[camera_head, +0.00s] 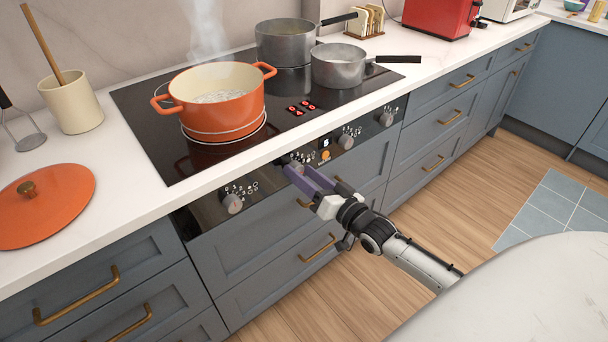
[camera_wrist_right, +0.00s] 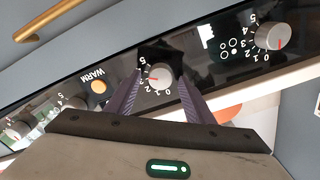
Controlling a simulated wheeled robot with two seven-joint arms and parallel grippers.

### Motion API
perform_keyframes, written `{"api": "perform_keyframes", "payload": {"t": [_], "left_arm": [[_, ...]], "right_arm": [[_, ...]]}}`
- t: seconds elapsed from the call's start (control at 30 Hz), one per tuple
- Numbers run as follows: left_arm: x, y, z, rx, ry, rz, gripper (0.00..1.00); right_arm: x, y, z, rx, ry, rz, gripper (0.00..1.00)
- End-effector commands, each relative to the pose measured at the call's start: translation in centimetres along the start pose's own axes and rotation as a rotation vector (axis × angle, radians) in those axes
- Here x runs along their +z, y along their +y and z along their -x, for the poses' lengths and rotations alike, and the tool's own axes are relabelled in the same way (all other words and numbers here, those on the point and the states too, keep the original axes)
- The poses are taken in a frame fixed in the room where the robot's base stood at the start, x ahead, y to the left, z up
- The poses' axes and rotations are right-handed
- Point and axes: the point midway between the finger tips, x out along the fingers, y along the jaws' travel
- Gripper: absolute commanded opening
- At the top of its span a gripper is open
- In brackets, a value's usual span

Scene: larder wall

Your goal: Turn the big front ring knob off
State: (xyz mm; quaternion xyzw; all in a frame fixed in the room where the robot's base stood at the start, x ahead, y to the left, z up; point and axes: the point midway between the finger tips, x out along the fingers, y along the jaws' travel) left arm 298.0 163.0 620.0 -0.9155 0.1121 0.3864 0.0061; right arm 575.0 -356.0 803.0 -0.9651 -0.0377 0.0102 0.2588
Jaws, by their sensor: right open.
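In the wrist view a round grey knob (camera_wrist_right: 160,77) on the black control panel sits between the two purple fingers of my right gripper (camera_wrist_right: 161,82). The fingers stand on either side of it; I cannot tell whether they touch. Its red mark points away from the 0. In the head view my open right gripper (camera_head: 296,167) is at the panel and largely hides this knob. An orange pot (camera_head: 221,112) stands steaming on the front left ring of the black hob (camera_head: 148,100). My left gripper is not in view.
Other knobs sit left (camera_head: 233,204) and right (camera_head: 346,141) along the panel, with an orange WARM button (camera_head: 325,156) between. Two grey pans (camera_head: 287,42) stand at the back. An orange lid (camera_head: 42,207) lies on the counter. Drawer handles (camera_head: 318,248) stick out below.

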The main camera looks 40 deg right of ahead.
Motion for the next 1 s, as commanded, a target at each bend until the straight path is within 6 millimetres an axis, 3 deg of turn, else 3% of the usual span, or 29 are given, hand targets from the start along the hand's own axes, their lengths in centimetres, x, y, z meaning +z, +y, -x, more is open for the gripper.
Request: {"api": "perform_keyframes", "payload": {"t": [0.13, 0.37, 0.67, 1.0], "left_arm": [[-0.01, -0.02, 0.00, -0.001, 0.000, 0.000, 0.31], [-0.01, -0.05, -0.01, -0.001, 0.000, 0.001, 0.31], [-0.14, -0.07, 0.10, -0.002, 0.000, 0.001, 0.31], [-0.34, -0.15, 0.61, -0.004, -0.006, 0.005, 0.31]], "right_arm": [[0.02, -0.01, 0.02, 0.000, 0.000, 0.000, 0.47], [0.02, -0.02, 0.03, 0.000, 0.000, 0.000, 0.08], [-0.03, -0.05, 0.04, 0.000, 0.000, 0.030, 0.07], [-0.05, -0.19, 0.04, 0.001, -0.001, 0.243, 0.07]]}}
